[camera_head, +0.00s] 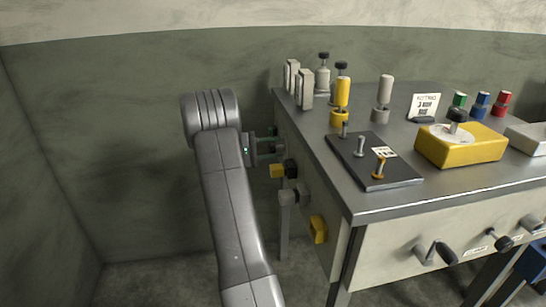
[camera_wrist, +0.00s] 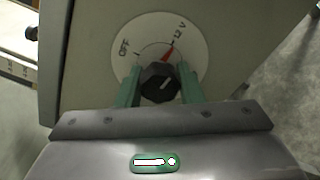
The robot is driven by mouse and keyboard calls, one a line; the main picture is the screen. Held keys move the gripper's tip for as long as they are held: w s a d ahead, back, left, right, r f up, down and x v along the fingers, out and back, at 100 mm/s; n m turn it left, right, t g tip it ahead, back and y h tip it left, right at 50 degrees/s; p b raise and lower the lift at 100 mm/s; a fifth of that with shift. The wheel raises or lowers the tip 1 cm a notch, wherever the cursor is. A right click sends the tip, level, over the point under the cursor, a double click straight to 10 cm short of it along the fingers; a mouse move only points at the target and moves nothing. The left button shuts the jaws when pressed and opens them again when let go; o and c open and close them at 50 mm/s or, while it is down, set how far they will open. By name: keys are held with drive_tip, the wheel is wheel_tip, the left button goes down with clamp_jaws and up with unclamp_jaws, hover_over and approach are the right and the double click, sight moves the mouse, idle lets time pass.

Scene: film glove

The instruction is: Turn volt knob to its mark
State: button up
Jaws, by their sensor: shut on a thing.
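The volt knob (camera_wrist: 158,86) is dark and faceted, on a round white dial (camera_wrist: 133,67) fixed to a grey panel. The dial reads "OFF" at upper left and "12 V" at upper right, with a red mark (camera_wrist: 169,52) by the 12 V side. A short pale line on the knob slants toward upper right. My gripper (camera_wrist: 160,88) has a green finger on each side of the knob and is shut on it. In the head view my gripper (camera_head: 272,144) is at the bench's left side; the dial cannot be made out there.
Below my gripper, a yellow-and-black fitting (camera_head: 284,170), a grey knob (camera_head: 293,195) and a yellow block (camera_head: 319,229) stick out from the bench side. The bench top (camera_head: 330,120) holds bottles, a black plate with posts and a yellow box (camera_head: 461,147). Floor to the left is clear.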

drive_tip(key=m+b, duration=0.3)
drive_tip(key=b, duration=0.1)
drive_tip(key=m+b, duration=0.1)
drive_tip(key=m, duration=0.1)
drive_tip(key=shift+f+m+b, duration=0.3)
drive_tip(key=shift+b, duration=0.1)
drive_tip(key=m+b, duration=0.4)
drive_tip(key=shift+b, duration=0.35)
drive_tip(key=m, duration=0.2)
drive_tip(key=m+b, duration=0.1)
drive_tip(key=m, duration=0.1)
drive_tip(key=shift+r, duration=0.3)
drive_tip(key=shift+m+b, duration=0.3)
drive_tip(key=shift+m, duration=1.2)
drive_tip(key=o, duration=1)
drive_tip(key=shift+r, duration=0.1)
drive_tip(key=shift+c, duration=0.2)
drive_tip(key=shift+a, duration=0.1)
drive_tip(key=s+a+p, duration=0.2)
drive_tip(key=a+p, duration=0.2)
drive_tip(key=a, duration=0.9)
drive_tip(key=shift+s+a, duration=0.2)
drive_tip(key=shift+s, duration=0.2)
